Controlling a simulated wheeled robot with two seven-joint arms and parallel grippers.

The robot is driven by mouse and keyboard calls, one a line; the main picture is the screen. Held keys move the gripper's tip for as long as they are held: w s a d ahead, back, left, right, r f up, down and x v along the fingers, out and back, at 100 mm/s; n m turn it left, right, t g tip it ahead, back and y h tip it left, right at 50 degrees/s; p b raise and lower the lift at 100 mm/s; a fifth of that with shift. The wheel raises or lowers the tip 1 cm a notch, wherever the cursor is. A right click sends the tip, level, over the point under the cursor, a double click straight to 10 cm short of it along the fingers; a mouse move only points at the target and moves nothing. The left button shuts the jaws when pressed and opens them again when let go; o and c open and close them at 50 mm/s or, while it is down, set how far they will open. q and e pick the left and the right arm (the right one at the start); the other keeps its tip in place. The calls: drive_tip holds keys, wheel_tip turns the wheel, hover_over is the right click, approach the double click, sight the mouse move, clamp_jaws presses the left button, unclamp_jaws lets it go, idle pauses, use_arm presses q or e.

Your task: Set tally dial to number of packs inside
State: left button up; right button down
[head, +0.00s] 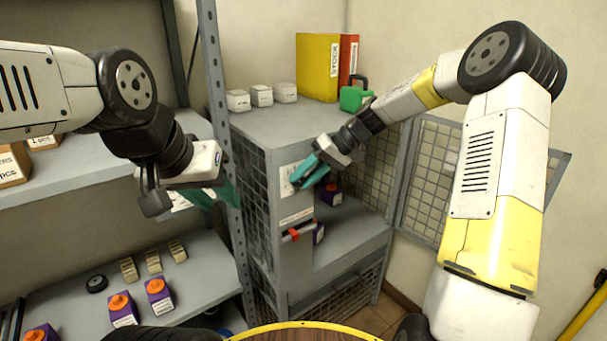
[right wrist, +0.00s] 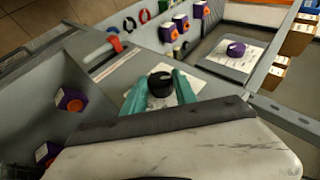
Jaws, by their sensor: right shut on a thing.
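The tally dial (right wrist: 161,84) is a black round knob on a white card on the grey cabinet's front post. My right gripper (right wrist: 162,92) has its teal fingers on both sides of the knob and is shut on it. In the head view my right gripper (head: 306,172) hides the knob against the white card (head: 287,180). The two packs also show in the right wrist view (right wrist: 71,101). My left gripper (head: 222,195) hangs before the left shelves; its finger gap is unclear.
The mesh door (head: 431,180) stands open at right. A red latch (head: 293,234) sits below the card. Purple packs (head: 158,294) stand on the lower left shelf.

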idle(0.4)
drive_tip(key=c, duration=1)
unclamp_jaws()
drive_tip(key=v, duration=0.7)
drive_tip(key=shift+d+r, duration=0.25)
drive_tip(key=shift+d, duration=0.1)
drive_tip(key=s+d+r+m+t+h, duration=0.1)
drive_tip(key=s+d+r+t+h, duration=0.1)
drive_tip(key=s, duration=0.7)
drive_tip(key=s+d+r+m+t+h, duration=0.2)
drive_tip(key=s+d, duration=0.1)
drive_tip(key=s, duration=0.6)
drive_tip(key=s+d+r+m+t+h, duration=0.2)
drive_tip(key=s+d+h, duration=0.1)
drive_tip(key=s, duration=0.7)
drive_tip(key=shift+r+t, duration=0.25)
drive_tip(key=shift+t, duration=0.15)
